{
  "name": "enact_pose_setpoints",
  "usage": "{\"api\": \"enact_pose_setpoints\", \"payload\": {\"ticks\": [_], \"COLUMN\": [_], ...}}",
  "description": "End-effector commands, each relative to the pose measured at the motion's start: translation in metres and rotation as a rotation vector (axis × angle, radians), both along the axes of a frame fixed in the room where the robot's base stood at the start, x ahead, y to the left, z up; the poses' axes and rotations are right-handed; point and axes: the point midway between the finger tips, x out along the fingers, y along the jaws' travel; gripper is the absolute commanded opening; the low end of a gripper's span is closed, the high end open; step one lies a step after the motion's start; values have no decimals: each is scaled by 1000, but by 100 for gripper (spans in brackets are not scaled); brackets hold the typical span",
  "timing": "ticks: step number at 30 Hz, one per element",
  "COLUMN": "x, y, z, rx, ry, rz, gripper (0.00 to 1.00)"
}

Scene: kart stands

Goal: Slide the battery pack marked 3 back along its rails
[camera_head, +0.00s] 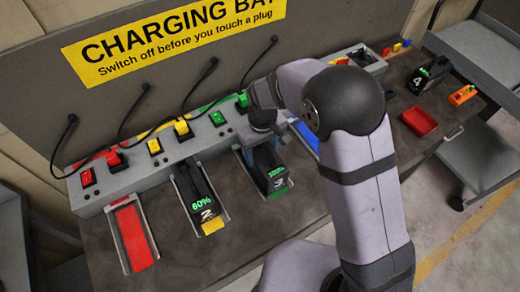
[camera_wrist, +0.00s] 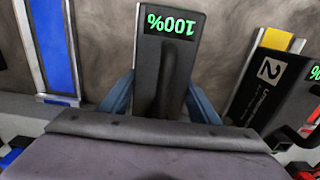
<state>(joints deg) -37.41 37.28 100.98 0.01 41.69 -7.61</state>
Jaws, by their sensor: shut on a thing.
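The battery pack marked 3 (camera_head: 272,172) is black, with a green 100% display and a green front end. It lies between its pale rails (camera_head: 239,160), below the charging console. In the wrist view the pack (camera_wrist: 168,50) shows its 100% display upside down. My gripper (camera_head: 262,136) is over the pack's rear part in the head view. In the wrist view its blue fingers (camera_wrist: 160,100) are shut on the pack, one on each side. My wrist housing hides the rear of the pack, so I cannot tell whether it touches the console.
Battery pack 2 (camera_head: 193,188), showing 60%, lies in the bay to the left. An empty red bay (camera_head: 133,238) is farther left. A blue bay (camera_wrist: 52,45) is on the other side. Plugs with black cables line the console (camera_head: 91,196). A red tray (camera_head: 419,121) and pack 4 (camera_head: 424,76) stand right.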

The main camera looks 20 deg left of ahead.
Motion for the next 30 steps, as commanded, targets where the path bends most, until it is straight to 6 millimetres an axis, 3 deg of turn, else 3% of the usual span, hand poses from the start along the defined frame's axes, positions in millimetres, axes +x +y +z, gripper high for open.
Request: {"api": "enact_pose_setpoints", "payload": {"ticks": [30], "x": [-18], "y": [-18], "z": [0], "rx": [-4], "ry": [5], "rz": [0], "gripper": [0]}}
